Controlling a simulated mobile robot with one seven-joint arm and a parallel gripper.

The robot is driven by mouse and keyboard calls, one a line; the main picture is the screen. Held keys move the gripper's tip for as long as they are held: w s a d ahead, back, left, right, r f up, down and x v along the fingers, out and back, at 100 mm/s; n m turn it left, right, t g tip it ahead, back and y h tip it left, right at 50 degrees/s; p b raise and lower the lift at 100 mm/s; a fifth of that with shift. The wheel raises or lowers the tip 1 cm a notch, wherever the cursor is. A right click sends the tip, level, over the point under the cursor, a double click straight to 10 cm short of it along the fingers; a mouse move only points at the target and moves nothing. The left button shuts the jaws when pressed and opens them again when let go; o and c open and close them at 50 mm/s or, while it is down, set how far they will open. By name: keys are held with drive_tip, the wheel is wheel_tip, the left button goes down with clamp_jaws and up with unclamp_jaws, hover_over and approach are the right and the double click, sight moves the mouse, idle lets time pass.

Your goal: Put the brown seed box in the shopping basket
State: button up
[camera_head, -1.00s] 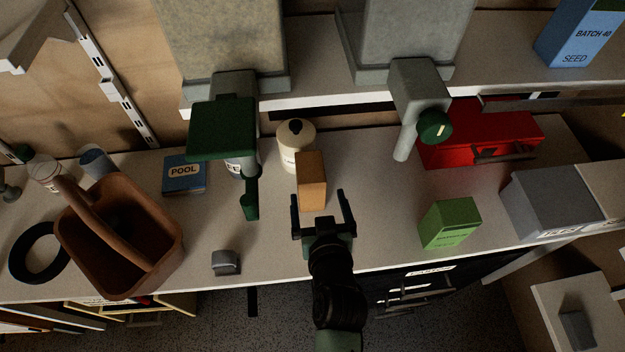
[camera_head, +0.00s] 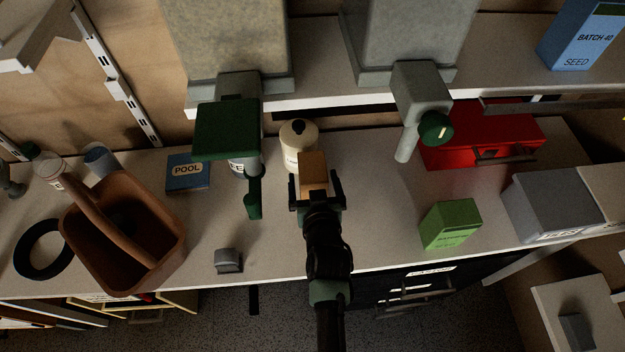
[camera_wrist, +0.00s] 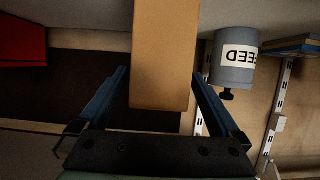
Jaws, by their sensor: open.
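The brown seed box (camera_head: 313,170) stands upright on the counter, near its middle, in front of a cream bottle. My gripper (camera_head: 316,190) is open, with its fingers reaching along both sides of the box. In the wrist view the box (camera_wrist: 163,60) sits between the two open fingers (camera_wrist: 163,105), with a gap at each side. The lower part of the box is hidden by my gripper in the head view. The brown shopping basket (camera_head: 165,215) stands at the left of the counter, its handle upright across the opening.
The cream bottle (camera_head: 298,140) is just behind the box. A green lever (camera_head: 253,198) hangs to its left, and a small grey block (camera_head: 228,260) lies near the front edge. A green box (camera_head: 450,223) stands to the right. A black ring (camera_head: 20,262) lies beside the basket.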

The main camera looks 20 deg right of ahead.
drive_tip(key=c, duration=1.6)
drive_tip(key=shift+r, duration=0.15)
